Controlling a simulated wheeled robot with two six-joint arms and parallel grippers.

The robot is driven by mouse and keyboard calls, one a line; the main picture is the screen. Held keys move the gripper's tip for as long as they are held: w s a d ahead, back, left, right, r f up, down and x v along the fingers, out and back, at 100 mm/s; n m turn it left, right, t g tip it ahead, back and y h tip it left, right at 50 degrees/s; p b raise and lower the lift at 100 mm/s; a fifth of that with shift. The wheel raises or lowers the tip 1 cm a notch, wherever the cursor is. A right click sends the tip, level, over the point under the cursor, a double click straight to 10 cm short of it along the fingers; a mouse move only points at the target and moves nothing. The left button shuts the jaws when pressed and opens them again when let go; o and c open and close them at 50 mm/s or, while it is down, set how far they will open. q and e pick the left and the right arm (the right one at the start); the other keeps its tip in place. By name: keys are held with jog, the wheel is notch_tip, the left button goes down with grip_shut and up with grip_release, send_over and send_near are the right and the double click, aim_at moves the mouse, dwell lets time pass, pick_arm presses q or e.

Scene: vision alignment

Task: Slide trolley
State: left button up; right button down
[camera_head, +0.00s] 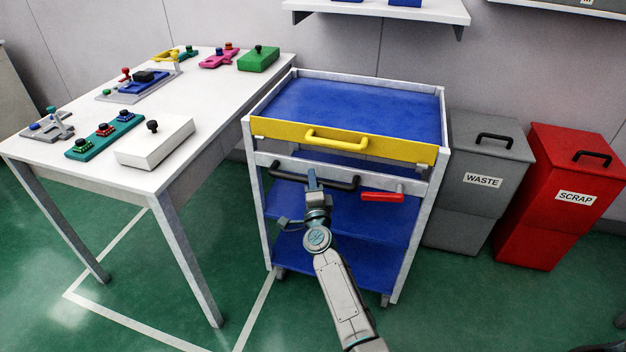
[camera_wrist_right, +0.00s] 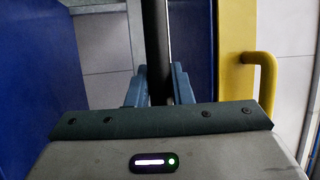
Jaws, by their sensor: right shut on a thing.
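The trolley (camera_head: 347,101) is a white-framed cart with blue shelves, standing right of the white table. A yellow front panel (camera_head: 390,147) with a yellow handle (camera_head: 337,139) runs along its top; the handle also shows in the right wrist view (camera_wrist_right: 268,80). Below it are a black bar handle (camera_head: 343,182) and a red lever (camera_head: 382,197). My right gripper (camera_head: 313,182) is shut on the black bar handle, near its middle. In the right wrist view the black bar (camera_wrist_right: 157,50) runs between the two blue fingers (camera_wrist_right: 160,85). My left gripper is not in view.
A white table (camera_head: 205,85) with several coloured fixtures stands close on the left. A grey waste bin (camera_head: 470,210) and a red scrap bin (camera_head: 545,230) stand on the right. White lines (camera_head: 130,235) mark the green floor, which is open in front.

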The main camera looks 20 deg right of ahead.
jog(key=c, duration=1.3)
grip_release()
jog(key=shift+s, duration=0.1)
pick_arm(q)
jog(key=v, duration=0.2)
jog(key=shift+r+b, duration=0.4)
pick_arm(e)
jog(key=v, duration=1)
jog(key=shift+s, duration=0.3)
jog(key=shift+a+f, duration=0.1)
jog(key=shift+f, duration=0.1)
